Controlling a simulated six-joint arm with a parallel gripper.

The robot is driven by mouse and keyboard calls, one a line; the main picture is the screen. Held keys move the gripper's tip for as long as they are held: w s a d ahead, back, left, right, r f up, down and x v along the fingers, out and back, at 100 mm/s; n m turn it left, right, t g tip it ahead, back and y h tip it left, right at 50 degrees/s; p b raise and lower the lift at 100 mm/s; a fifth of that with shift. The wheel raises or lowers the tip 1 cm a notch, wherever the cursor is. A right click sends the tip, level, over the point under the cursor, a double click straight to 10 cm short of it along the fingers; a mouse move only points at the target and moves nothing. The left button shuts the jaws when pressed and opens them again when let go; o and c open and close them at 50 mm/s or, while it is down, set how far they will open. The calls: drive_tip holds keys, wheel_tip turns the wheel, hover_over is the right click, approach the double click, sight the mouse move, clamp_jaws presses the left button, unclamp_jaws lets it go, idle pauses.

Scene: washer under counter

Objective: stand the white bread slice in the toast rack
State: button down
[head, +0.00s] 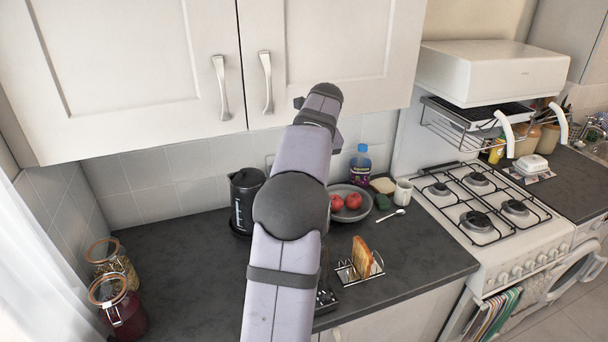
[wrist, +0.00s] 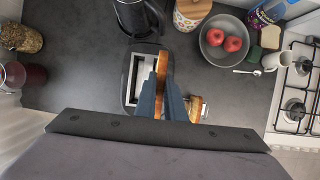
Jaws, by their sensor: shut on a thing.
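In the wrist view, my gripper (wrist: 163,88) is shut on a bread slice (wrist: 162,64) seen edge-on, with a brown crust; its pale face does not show. It is over or beside a toaster (wrist: 130,78) with a metal-edged slot; I cannot tell whether its lower end is still inside. The wire toast rack (head: 346,273) stands on the counter in the head view, holding an upright browned slice (head: 362,257). In the wrist view the rack (wrist: 205,110) is right of my gripper, partly hidden. My arm hides the gripper and held slice in the head view.
A black kettle (head: 245,198) stands behind the toaster. A grey bowl (head: 340,212) of red fruit, a blue bottle (head: 361,164) and a white mug (head: 402,193) are at the back right. Glass jars (head: 122,312) stand left. Wall cupboards (head: 130,70) hang above; the stove (head: 490,210) is right.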

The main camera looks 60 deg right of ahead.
drive_tip(key=s+d+f+b, duration=0.1)
drive_tip(key=s+f, duration=1.2)
drive_tip(key=f, duration=0.2)
drive_tip(key=shift+s+d+f, duration=0.2)
drive_tip(key=shift+s+f, duration=0.05)
drive_tip(key=shift+s, duration=0.1)
drive_tip(key=shift+f+b, duration=0.2)
drive_tip(key=shift+b, duration=0.1)
wheel_tip(320, 180, down, 7)
drive_tip(key=b, duration=0.5)
drive_tip(key=shift+r+b, duration=0.15)
drive_tip(key=shift+b, duration=0.2)
